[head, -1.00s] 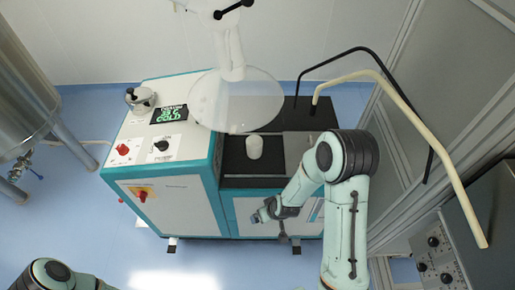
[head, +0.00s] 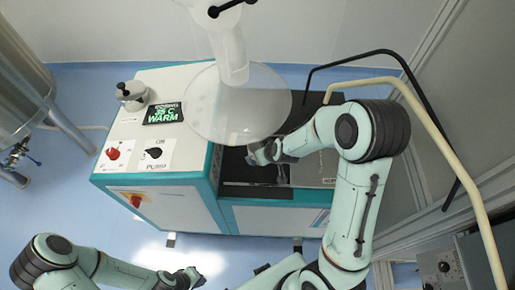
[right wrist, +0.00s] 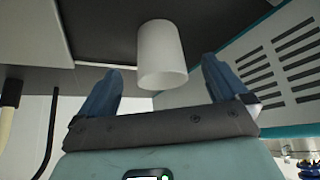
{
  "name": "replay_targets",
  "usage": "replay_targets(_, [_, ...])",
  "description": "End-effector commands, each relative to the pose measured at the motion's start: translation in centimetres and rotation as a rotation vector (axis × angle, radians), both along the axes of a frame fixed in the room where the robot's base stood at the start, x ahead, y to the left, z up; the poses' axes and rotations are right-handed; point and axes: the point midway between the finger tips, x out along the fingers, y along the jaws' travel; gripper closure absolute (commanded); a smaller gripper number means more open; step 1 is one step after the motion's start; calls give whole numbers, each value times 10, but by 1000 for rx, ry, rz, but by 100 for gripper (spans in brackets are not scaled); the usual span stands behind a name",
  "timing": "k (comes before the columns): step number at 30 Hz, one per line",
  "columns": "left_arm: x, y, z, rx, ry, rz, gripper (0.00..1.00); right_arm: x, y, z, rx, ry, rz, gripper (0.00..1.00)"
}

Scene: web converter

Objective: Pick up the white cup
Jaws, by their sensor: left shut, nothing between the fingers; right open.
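The white cup (right wrist: 161,55) shows in the right wrist view, ahead of and between the two blue fingers of my right gripper (right wrist: 162,66). The fingers are open, with a gap on each side of the cup. In the head view my right gripper (head: 264,153) is over the dark recess of the machine, and I cannot make out the cup there. My left gripper (head: 190,277) is at the bottom of the head view, in front of the machine, shut and empty, far from the cup.
A translucent disc (head: 237,105) hangs above the recess. Bent rails (head: 455,165) stand at right, a steel tank (head: 22,85) at left.

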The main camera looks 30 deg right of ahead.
Motion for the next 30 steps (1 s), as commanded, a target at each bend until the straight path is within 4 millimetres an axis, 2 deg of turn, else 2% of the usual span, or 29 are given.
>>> replay_targets(1, [-4, 0, -4, 1, 5, 0, 100, 1, -1, -9, 0, 5, -1, 0])
replay_targets(12, [-2, 0, -2, 0, 2, 0, 100, 31, 0, -46, 0, 4, 0, 0])
replay_targets(22, [-2, 0, -2, 0, 2, 0, 100, 36, 0, -52, 0, 2, -1, 0])
replay_targets(23, [-2, 0, -2, 0, 2, 0, 100, 35, 0, -52, 0, 2, -1, 6])
replay_targets(27, [-1, 0, -1, 0, 2, 0, 100, 35, 0, -52, 0, 2, -1, 52])
replay_targets(30, [-1, 0, -2, 0, 2, 0, 100, 35, 0, -52, 0, 2, -1, 55])
